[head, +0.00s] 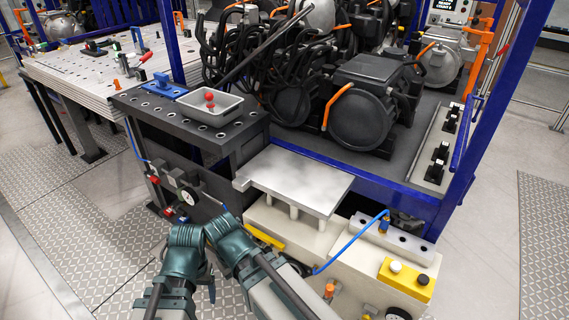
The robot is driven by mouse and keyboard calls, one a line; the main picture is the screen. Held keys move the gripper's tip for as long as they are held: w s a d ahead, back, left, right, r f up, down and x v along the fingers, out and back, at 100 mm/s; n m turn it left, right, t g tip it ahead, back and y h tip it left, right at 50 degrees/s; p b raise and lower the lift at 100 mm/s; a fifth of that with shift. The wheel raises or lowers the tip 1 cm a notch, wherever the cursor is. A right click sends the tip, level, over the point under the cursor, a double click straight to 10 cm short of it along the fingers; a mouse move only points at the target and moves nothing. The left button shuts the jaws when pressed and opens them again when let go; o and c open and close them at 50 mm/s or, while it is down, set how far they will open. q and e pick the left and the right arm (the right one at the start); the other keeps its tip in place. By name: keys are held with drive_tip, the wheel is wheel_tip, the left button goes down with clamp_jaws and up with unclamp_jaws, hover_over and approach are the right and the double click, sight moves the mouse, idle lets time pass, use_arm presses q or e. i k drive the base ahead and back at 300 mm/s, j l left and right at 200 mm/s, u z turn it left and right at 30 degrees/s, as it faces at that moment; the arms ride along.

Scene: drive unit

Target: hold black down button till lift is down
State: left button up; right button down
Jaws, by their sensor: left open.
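The black button (423,279) sits on a yellow button box (402,288) at the lower right, to the right of a white button (396,267). The lift's pale flat plate (297,180) stands on short posts, raised above the cream lift body (285,224). My teal and grey left arm (240,250) is bent at the bottom centre, left of the button box. My left gripper is open, but its fingertips are hard to make out. The arm is apart from the buttons in the picture. My right gripper is not in view.
A dark bench (176,122) with a grey tray (209,109) stands left of the lift. Black drive units (364,105) fill the blue-framed rack behind. A blue hose (350,243) arcs over the lift body beside the button box. Open floor (480,250) lies at the right.

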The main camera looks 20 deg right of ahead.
sight(423, 280)
drive_tip(key=k+l+z, duration=0.1)
drive_tip(key=l+z, duration=1.2)
drive_tip(key=l+u, duration=0.3)
drive_tip(key=u, duration=0.3)
drive_tip(key=k+l, duration=0.05)
